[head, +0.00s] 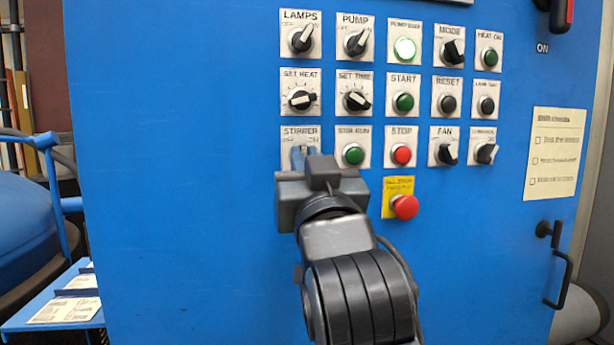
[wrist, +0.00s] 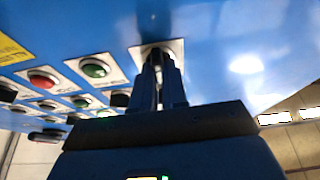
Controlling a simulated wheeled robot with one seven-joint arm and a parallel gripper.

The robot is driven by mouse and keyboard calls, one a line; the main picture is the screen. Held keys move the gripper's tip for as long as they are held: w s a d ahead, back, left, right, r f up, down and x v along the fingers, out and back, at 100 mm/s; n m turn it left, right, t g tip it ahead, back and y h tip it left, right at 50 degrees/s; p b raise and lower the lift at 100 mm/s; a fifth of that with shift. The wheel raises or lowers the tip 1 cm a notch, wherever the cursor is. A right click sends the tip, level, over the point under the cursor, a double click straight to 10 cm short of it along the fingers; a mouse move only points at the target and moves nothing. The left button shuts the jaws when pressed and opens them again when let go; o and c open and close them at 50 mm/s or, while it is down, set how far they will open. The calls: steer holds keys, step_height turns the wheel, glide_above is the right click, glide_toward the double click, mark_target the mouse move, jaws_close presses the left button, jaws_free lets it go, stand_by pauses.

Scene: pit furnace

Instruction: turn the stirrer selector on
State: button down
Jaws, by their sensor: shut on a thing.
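The stirrer selector sits under the label STIRRER (head: 300,133) at the left end of the third row of the blue panel. Its knob is hidden behind my gripper (head: 305,156) in the head view, so I cannot tell which way it points. In the wrist view, the selector's pale plate (wrist: 172,46) shows around the fingertips. My gripper's fingers (wrist: 158,60) reach the plate close together, shut on the stirrer selector.
A green button (head: 353,154) is just right of the selector. A red emergency knob on a yellow plate (head: 404,207) stands out below right, close to my wrist. The SET HEAT knob (head: 302,100) is above. The panel's lower left is bare.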

steer(key=shift+a+m+h+b, duration=0.1)
steer(key=shift+m+h+b, duration=0.95)
steer(key=shift+m+b, duration=0.9)
steer(key=shift+a+m+h+b, duration=0.1)
steer(key=shift+m+h+b, duration=1.15)
steer(key=shift+m, duration=1.1)
steer(key=shift+d+m+b, duration=0.1)
steer(key=shift+m+b, duration=0.2)
steer(key=c, duration=1.2)
jaws_free()
steer(key=shift+o, duration=0.2)
steer(key=b+v, duration=0.1)
steer(key=v, duration=0.6)
steer(key=shift+s+f, duration=0.15)
steer(key=shift+s, duration=0.25)
steer(key=shift+f, duration=0.1)
